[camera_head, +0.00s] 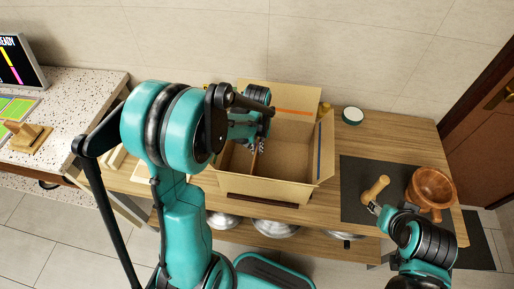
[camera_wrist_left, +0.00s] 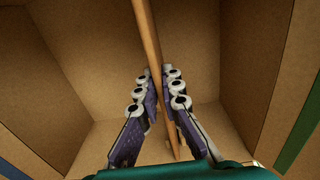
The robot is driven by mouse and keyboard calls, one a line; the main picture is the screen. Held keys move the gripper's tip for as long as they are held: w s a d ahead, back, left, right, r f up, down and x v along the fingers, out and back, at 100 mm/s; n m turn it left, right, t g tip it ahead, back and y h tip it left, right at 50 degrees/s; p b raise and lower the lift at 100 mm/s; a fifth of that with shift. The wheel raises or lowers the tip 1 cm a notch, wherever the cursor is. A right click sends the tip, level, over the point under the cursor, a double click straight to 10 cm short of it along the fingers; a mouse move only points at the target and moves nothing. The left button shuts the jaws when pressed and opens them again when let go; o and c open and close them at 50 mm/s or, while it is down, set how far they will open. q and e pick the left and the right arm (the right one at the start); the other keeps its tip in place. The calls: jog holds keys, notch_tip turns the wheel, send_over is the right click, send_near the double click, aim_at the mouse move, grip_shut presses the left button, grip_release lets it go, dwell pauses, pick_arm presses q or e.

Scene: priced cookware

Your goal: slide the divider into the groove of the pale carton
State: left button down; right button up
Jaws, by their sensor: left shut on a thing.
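The pale carton (camera_head: 268,190) stands open on the wooden table, with its flaps up. The divider (camera_wrist_left: 150,35) is a thin brown panel, seen nearly edge-on in the left wrist view. My left gripper (camera_head: 258,145) reaches down into the carton. In the left wrist view its fingers (camera_wrist_left: 157,85) are shut on the divider from both sides, between the carton's walls. The divider's lower end runs down between the fingers, slightly tilted in the picture. I cannot make out the groove or whether the divider touches it. My right gripper (camera_head: 374,208) is beside the pestle; its jaws are too small to judge.
At the right, a wooden pestle (camera_head: 376,188) and a brown mortar (camera_head: 431,185) are on a dark mat (camera_head: 352,172). Metal bowls (camera_head: 274,228) sit on the shelf below. My left arm hides the table's left part.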

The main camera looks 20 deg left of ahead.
pick_arm(q)
jog(key=shift+f+b, duration=0.3)
jog(key=shift+f, duration=0.15)
jog(key=c, duration=1)
grip_release()
jog(key=shift+r, duration=0.1)
notch_tip(320, 180, up, 12)
jog(key=shift+f, duration=0.1)
dwell(0.8)
